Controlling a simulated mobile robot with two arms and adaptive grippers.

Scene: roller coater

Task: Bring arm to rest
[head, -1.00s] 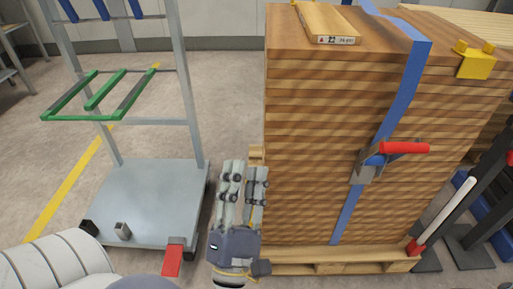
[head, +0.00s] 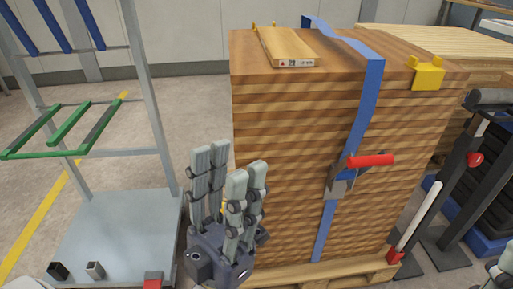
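My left gripper (head: 229,163) stands in the lower middle of the head view, fingers pointing up, in front of the left side of a tall stack of wooden boards (head: 290,140). Its finger pairs are spread apart with nothing between them, so it is open and empty. I cannot tell whether it touches the stack. A small grey part at the lower right edge looks like my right gripper (head: 497,272); most of it is cut off, and its opening is hidden.
A blue strap (head: 366,110) with a red-handled ratchet (head: 370,161) binds the stack, which rests on a pallet (head: 335,276). A grey cart (head: 120,235) with green bars stands left. Dark stands (head: 440,225) are at right. Open floor lies behind the cart.

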